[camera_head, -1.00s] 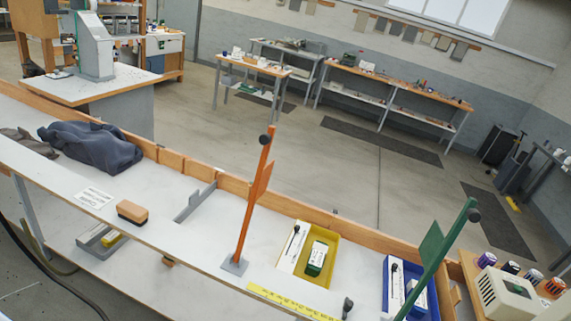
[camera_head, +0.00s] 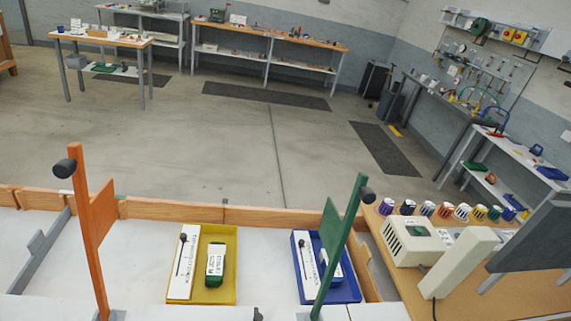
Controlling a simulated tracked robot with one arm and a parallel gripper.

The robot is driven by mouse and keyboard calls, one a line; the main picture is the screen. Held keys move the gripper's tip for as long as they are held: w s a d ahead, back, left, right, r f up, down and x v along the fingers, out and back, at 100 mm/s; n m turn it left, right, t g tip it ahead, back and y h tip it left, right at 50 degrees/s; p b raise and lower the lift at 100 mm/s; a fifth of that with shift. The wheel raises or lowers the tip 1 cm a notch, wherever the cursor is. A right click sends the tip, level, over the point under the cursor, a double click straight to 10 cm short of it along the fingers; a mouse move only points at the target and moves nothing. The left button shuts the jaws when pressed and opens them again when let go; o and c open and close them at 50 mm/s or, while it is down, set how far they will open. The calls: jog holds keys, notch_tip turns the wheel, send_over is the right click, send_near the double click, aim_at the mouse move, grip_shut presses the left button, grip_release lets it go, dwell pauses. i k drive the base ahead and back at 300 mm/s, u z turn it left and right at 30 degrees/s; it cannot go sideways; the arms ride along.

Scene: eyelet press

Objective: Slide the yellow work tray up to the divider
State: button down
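The yellow work tray (camera_head: 231,267) lies on the white bench top in the lower middle. It holds a white printed card (camera_head: 184,264) with a black-headed pin shape and a green box with a white label (camera_head: 215,264). A low grey metal piece that looks like the divider (camera_head: 40,252) stands on the bench at the far left, well apart from the tray. An orange post with a flag plate (camera_head: 91,235) rises between them in the picture. My gripper does not show in this view.
A blue tray (camera_head: 356,293) with a card and a box lies to the right, partly behind a green post with a flag (camera_head: 337,237). A wooden ledge (camera_head: 171,209) runs along the bench's back. White bench top is clear between the orange post and the yellow tray.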

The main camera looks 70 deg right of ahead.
aim_at(187, 287)
jog(key=z, duration=1.35)
jog(key=i, duration=1.05)
